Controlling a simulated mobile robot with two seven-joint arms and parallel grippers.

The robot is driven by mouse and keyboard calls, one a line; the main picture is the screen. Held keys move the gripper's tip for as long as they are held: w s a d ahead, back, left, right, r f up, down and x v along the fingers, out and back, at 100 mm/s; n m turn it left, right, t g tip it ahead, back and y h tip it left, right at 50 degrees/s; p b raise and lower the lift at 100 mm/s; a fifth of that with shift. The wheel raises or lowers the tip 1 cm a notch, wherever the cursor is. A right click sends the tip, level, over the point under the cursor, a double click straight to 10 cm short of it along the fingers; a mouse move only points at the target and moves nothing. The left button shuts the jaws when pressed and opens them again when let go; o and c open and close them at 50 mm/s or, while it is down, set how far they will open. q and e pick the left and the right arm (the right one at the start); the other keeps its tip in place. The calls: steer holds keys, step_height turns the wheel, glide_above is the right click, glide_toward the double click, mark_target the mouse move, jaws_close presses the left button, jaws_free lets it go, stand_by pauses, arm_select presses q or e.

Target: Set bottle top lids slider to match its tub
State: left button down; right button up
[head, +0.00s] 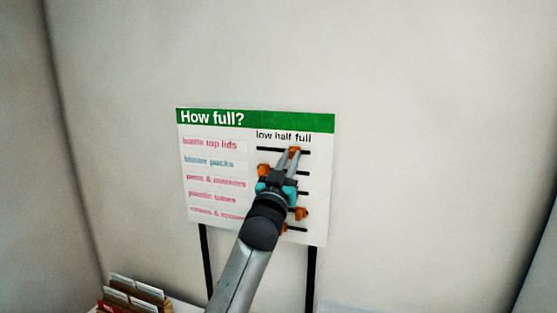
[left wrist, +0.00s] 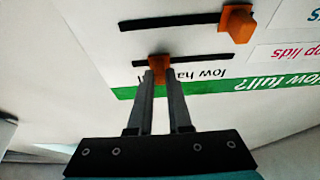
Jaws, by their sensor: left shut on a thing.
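The bottle top lids slider (head: 294,152) is an orange knob on the top black slot, between half and full. My left gripper (head: 289,158) is shut on it; the left wrist view shows the knob (left wrist: 159,66) between the fingertips (left wrist: 160,78), with the board upside down. The second-row slider (left wrist: 238,24) sits near its low end. My right gripper is not in view. No tub of lids is visible.
Other orange sliders (head: 301,214) sit on lower slots, partly hidden by my arm. Black posts (head: 311,280) stand below the board. A holder with upright cards (head: 135,293) stands at the lower left. The wall around the board is clear.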

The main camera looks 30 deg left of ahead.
arm_select(q)
steer(key=shift+w+d, duration=0.25)
steer(key=shift+d, duration=0.8)
steer(key=c, duration=0.8)
jaws_free()
steer(key=shift+d, duration=0.15)
steer(key=shift+c, duration=0.2)
steer(key=b+v, duration=0.3)
steer(key=v, duration=1.2)
steer(key=shift+b, duration=0.35)
steer(key=shift+f, duration=0.1)
